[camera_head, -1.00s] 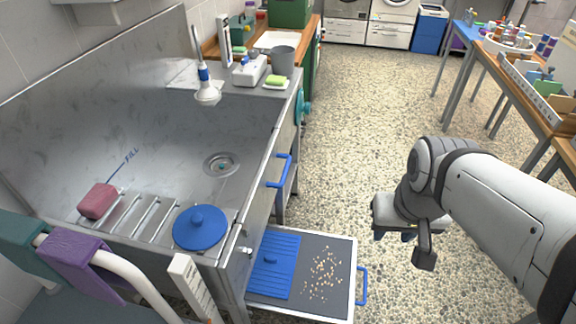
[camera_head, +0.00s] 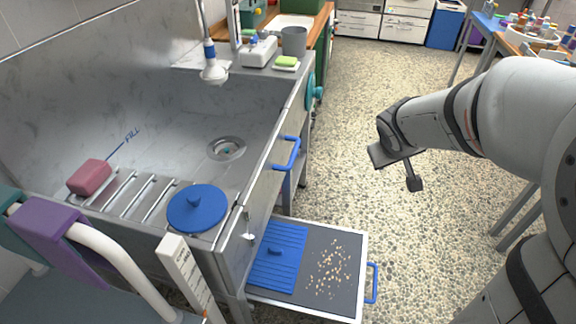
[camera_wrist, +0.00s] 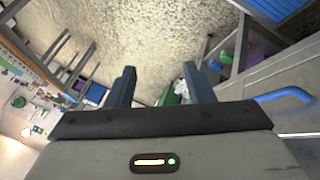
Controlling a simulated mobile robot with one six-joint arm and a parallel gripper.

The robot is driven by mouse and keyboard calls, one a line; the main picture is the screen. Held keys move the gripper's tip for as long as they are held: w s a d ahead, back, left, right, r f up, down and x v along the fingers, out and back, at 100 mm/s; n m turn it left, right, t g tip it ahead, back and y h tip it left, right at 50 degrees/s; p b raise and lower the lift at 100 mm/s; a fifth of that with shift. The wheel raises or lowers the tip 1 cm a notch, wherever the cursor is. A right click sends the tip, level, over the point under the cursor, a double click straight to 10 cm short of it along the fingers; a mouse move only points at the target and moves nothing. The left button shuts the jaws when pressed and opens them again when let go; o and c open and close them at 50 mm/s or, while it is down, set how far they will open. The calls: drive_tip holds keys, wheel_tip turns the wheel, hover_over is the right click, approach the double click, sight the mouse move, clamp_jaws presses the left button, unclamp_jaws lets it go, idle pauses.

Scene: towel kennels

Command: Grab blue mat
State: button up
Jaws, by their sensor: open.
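The blue mat (camera_head: 278,262) is ribbed, with a small raised grip. It lies flat on the left part of a grey pull-out tray (camera_head: 340,228) below the steel sink. A ribbed blue patch that looks like the mat (camera_wrist: 275,8) shows at the upper right edge of the wrist view. My gripper (camera_wrist: 159,70) is open, with nothing between its two dark fingers. In the head view, my gripper (camera_head: 385,150) hangs over the floor, above and to the right of the tray, well apart from the mat. Its fingers are hard to make out there.
Tan pellets (camera_head: 330,268) lie on the tray's right part. Blue handles are on the tray (camera_head: 371,283) and sink front (camera_head: 288,153). A round blue lid (camera_head: 197,210) sits on the sink edge. Speckled floor (camera_head: 350,110) is open beyond the tray.

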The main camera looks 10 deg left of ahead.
drive_tip(key=w+a+f+n+y+b, duration=0.25)
drive_tip(key=w+a+f, duration=0.25)
drive_tip(key=f, duration=0.3)
drive_tip(key=w+a+f+n+y+b, duration=0.1)
drive_tip(key=w+a+f+n+b, duration=0.3)
drive_tip(key=f, duration=0.5)
drive_tip(key=w+a+f+n+y+b, duration=0.2)
drive_tip(key=w+a+f+b, duration=0.1)
drive_tip(key=w+a+f, duration=0.4)
drive_tip(key=n+g+y+b, duration=0.3)
drive_tip(key=n+g+b, duration=0.3)
drive_tip(key=g+b, duration=0.15)
hover_over(276, 249)
drive_tip(key=d, duration=0.3)
drive_tip(key=shift+t, duration=0.35)
wheel_tip(276, 249, down, 28)
drive_tip(key=shift+s+d+f+b, duration=0.1)
drive_tip(key=shift+d+f+b, duration=0.1)
drive_tip(key=shift+b, duration=0.2)
drive_tip(key=b+x, duration=0.3)
drive_tip(key=x, duration=0.2)
drive_tip(key=shift+w+a+f+b, duration=0.15)
drive_tip(key=shift+w+b, duration=0.1)
drive_tip(key=shift+b, duration=0.05)
drive_tip(key=shift+c, duration=0.2)
clamp_jaws()
